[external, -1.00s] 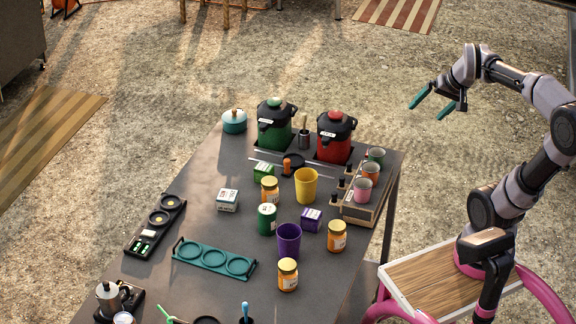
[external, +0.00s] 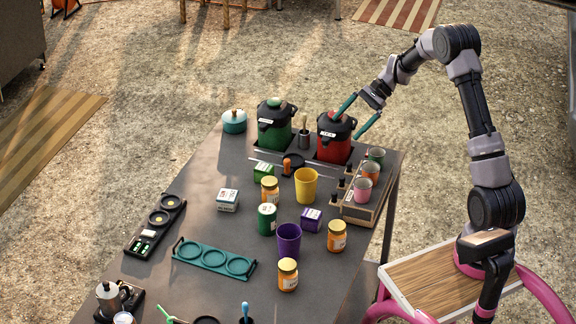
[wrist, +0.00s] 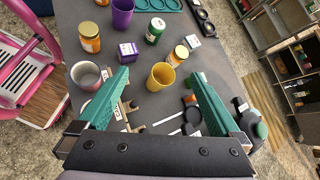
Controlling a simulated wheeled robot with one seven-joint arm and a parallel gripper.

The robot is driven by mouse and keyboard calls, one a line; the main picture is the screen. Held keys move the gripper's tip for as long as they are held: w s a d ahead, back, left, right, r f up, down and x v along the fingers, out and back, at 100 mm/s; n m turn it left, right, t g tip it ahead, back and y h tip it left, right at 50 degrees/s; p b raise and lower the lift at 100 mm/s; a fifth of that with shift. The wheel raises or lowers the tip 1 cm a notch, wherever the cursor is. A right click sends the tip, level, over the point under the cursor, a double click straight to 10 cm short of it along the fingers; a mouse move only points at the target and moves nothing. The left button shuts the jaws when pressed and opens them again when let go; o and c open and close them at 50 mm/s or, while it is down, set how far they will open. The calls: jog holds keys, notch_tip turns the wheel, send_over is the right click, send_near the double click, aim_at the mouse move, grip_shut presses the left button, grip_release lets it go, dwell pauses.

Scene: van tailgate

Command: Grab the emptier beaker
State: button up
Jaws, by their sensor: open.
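A yellow beaker (external: 306,186) stands upright near the middle of the dark table. A purple beaker (external: 289,241) stands upright nearer the table's front. In the wrist view the yellow beaker (wrist: 160,76) appears between the fingers but farther off, and the purple one (wrist: 122,14) is at the top. How full each beaker is, I cannot tell. My gripper (external: 347,128) is open and empty in the air by the red pot at the table's far right. It touches neither beaker. The wrist view shows both teal fingers of my gripper (wrist: 160,75) spread apart.
Orange-labelled jars (external: 337,236), a green can (external: 267,219) and a purple box (external: 311,220) crowd the beakers. A rack with mugs (external: 362,190) lies along the right edge. Red (external: 334,139) and green (external: 274,127) pots stand behind.

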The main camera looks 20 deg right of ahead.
jog(key=w+f+m+y, duration=0.2)
jog(key=f, duration=0.5)
jog(key=w+f+m+y, duration=0.1)
jog(key=w+f, duration=0.2)
jog(key=f, duration=0.4)
send_near(297, 181)
jog(key=shift+m, duration=0.3)
jog(key=a+f, duration=0.2)
jog(key=a, duration=0.1)
jog(key=shift+w+a+f, duration=0.1)
jog(key=shift+a+f, duration=0.2)
jog(key=shift+f, duration=0.1)
grip_shut()
jog(key=shift+r, duration=0.2)
